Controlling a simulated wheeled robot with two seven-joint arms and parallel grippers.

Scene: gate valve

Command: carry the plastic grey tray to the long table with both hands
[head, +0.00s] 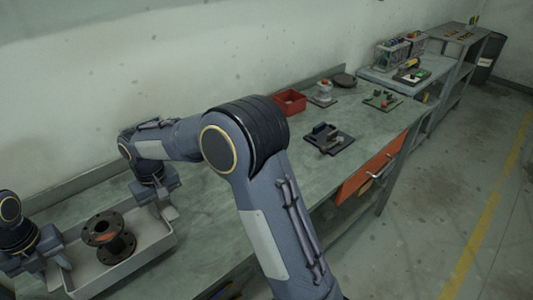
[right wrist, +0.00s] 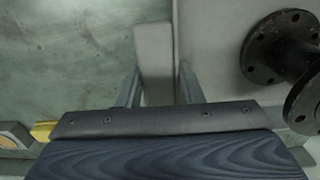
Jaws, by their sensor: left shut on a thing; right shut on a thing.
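The plastic grey tray (head: 130,268) is at the lower left in the head view, at the long green-grey table (head: 215,205); I cannot tell whether it rests on the table. A dark flanged pipe piece (head: 108,238) stands inside it and also shows in the right wrist view (right wrist: 275,50). My left gripper (head: 50,270) is shut on the tray's left end. My right gripper (head: 163,203) is shut on the opposite end; in the right wrist view the tray wall (right wrist: 154,65) lies between its fingers. My right arm hides part of the table.
On the table, further back, are a red bin (head: 289,102), a dark fixture (head: 328,138), a small board with parts (head: 382,100) and a grey-white fitting (head: 323,92). An orange drawer (head: 370,165) is at its front. Another bench (head: 425,70) stands beyond. The floor at right is clear.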

